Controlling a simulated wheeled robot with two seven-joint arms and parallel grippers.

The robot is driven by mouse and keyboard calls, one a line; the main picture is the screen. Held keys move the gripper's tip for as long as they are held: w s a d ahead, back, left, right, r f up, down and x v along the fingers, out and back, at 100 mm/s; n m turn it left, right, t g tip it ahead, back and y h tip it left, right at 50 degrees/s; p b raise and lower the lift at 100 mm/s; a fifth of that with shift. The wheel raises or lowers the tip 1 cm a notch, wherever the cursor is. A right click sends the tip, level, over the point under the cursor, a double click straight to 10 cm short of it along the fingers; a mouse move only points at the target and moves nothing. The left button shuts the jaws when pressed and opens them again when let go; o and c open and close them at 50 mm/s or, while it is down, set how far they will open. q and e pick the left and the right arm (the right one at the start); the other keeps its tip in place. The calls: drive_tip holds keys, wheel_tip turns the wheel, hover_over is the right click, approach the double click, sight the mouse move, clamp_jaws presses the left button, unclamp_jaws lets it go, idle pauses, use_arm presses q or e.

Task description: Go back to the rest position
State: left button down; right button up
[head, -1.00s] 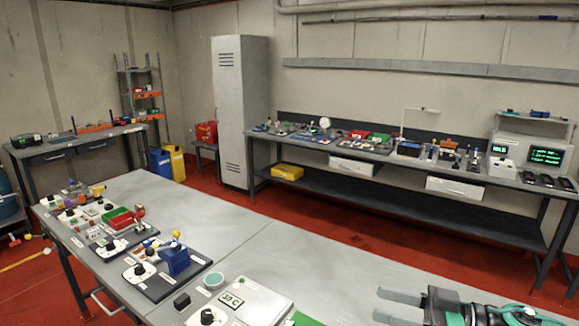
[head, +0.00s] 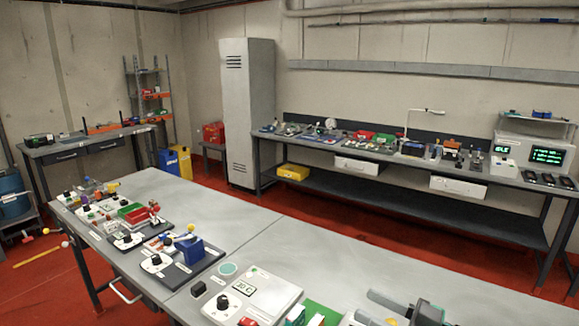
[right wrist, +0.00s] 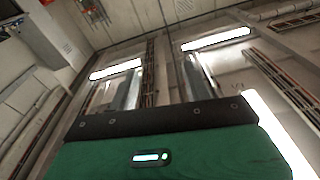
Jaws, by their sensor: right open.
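My right gripper (head: 362,304) is at the bottom edge of the head view, above the near grey workbench (head: 230,225). Its two grey fingers are apart and nothing shows between them. The right wrist view shows my green gripper body and dark bar, with the two fingers (right wrist: 158,78) spread and empty. That view looks up toward ceiling lights and walls. My left gripper is not in the head view.
A white device with a dial and display (head: 258,292) and a green item (head: 322,312) lie left of my right gripper. Several switch and battery boards (head: 170,255) stand further left. A long rear bench (head: 400,190) runs along the wall.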

drive_tip(key=s+d+f+m+t+h, duration=0.15)
drive_tip(key=f+m+h, duration=0.25)
drive_tip(key=f+h, duration=0.4)
drive_tip(key=s+d+f+m+t+h, duration=0.1)
drive_tip(key=s+d+f+m+h, duration=0.25)
drive_tip(key=f, duration=0.55)
drive_tip(key=s+d+f+g+h, duration=0.35)
drive_tip(key=s+f+g, duration=0.65)
drive_tip(key=s+f, duration=0.55)
wheel_tip(320, 180, down, 28)
drive_tip(key=s+f, duration=0.1)
drive_tip(key=s, duration=0.1)
drive_tip(key=s+d+f+g, duration=0.2)
drive_tip(key=s+f, duration=1.7)
drive_tip(key=shift+d+f+h, duration=0.2)
drive_tip(key=shift+d+h, duration=0.1)
drive_tip(key=shift+h, duration=0.1)
